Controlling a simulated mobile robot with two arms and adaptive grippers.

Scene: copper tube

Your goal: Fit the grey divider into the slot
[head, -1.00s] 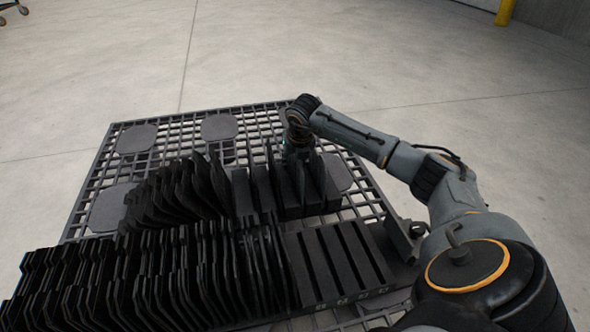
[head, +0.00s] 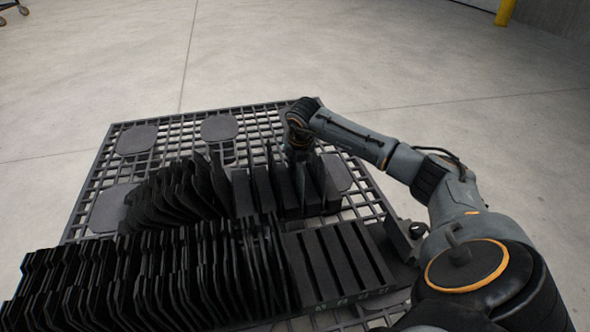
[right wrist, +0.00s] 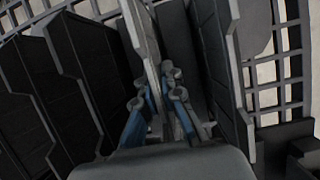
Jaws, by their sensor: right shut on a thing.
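The grey divider (right wrist: 148,45) is a thin, light-edged plate standing upright in the right wrist view. My right gripper (right wrist: 155,108) is shut on it, with blue-sided fingers on both faces. In the head view my right gripper (head: 299,156) is down among the upright plates of the rear rack (head: 318,208), near its right end. The slots are dark gaps between this rack's blocks. The divider's lower edge is hidden by the fingers and neighbouring plates, so I cannot tell how deep it sits. My left gripper is not in view.
Dark dividers (head: 170,200) stand packed at the left of the rear rack. A front rack (head: 345,262) has more dividers at its left and bare slots at its right. Both stand on a grid pallet (head: 95,180). Tall plates (right wrist: 218,60) stand close beside my fingers. Open floor surrounds the pallet.

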